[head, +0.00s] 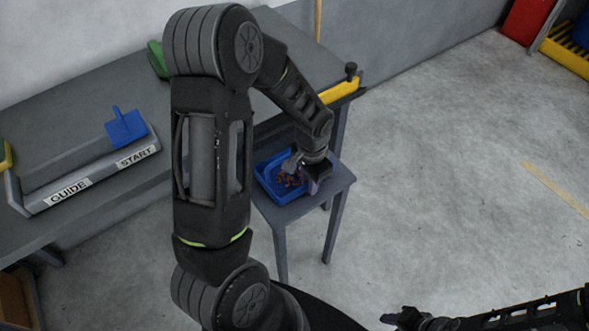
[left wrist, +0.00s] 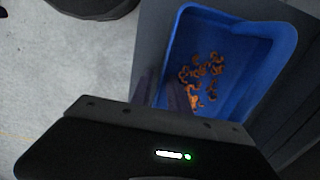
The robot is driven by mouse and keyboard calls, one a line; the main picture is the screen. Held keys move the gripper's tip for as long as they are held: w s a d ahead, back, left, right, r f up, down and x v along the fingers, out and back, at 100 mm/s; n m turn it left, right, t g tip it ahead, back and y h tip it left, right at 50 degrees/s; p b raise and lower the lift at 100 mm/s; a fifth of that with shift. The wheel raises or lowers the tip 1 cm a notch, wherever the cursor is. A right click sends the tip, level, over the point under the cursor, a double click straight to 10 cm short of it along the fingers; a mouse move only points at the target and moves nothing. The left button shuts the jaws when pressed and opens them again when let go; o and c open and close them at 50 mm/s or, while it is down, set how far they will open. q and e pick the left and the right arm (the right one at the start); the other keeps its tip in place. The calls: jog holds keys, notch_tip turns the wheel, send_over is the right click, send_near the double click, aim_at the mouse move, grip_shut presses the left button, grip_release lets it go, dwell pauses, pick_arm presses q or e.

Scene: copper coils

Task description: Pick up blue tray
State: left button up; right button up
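The blue tray (head: 266,181) sits on a small grey table and holds several copper coils (head: 288,180). In the left wrist view the tray (left wrist: 238,38) fills the upper right, with the orange-brown coils (left wrist: 203,72) on its floor. My left gripper (head: 301,174) is over the tray's right side and hides part of it. In the left wrist view its two fingers (left wrist: 165,95) are apart, one on each side of the tray's rim. Contact with the rim cannot be made out. My right gripper (head: 402,318) is low in the head view, far from the tray; its fingers are unclear.
The small grey table (head: 318,203) stands beside a long grey workbench (head: 95,112). On the bench are a blue scoop-like piece (head: 126,128) and a rail marked GUIDE and START (head: 100,182). A yellow-edged part (head: 342,89) is behind the tray.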

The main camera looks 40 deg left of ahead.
pick_arm(q)
grip_shut()
dwell(1.1)
